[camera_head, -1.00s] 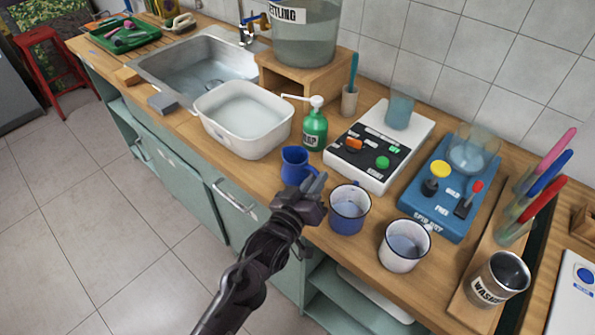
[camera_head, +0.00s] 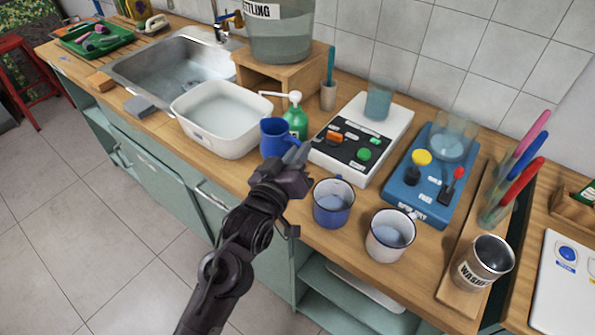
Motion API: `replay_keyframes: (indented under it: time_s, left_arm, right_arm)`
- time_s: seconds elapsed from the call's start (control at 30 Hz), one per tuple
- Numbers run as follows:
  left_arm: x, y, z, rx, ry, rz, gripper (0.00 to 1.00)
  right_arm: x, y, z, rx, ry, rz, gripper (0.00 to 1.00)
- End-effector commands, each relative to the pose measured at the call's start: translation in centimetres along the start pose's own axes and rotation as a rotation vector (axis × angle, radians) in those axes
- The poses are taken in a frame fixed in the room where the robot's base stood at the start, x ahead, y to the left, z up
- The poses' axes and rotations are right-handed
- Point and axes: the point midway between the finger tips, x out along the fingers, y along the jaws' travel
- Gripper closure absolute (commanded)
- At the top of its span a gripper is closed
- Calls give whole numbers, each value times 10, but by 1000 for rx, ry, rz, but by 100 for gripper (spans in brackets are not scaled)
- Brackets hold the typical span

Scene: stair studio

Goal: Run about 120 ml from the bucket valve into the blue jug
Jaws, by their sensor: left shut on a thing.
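The bucket (camera_head: 282,42), clear and holding liquid, has a label ending in "TTLING" and stands on a wooden box stand at the top of the head view. Its valve (camera_head: 232,19), brass-coloured with a blue part, sticks out on the left over the sink side. My left gripper (camera_head: 296,157) is shut on the blue jug (camera_head: 276,138), at the jug's right side; the fingers hide part of it. The jug looks upright and held up in front of the green soap bottle. Its inside is too small to read. My right gripper is out of view.
A white basin (camera_head: 222,145) of water stands left of the jug, before the sink (camera_head: 172,72). The soap bottle (camera_head: 297,118) is close behind. A blue mug (camera_head: 333,203), a white mug (camera_head: 390,235), a scale-like panel (camera_head: 393,132) and a blue device (camera_head: 418,197) crowd the right.

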Motion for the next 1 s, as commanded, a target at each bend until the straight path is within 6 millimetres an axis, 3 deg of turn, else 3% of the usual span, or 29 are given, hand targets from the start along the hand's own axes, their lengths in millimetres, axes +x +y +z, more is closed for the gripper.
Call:
replay_keyframes:
  time_s: [0.03,0.2,0.4,0.63,1.0]
  left_arm:
    - [0,9,-17,0,11,6,100]
    - [0,32,-60,1,10,6,100]
    - [0,51,-95,0,7,3,100]
    - [0,60,-110,1,4,2,100]
    - [-1,57,-110,1,4,-3,100]
  right_arm:
    - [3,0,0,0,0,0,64]
    - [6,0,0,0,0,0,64]
    - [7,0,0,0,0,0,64]
    - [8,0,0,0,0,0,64]
    - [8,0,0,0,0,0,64]
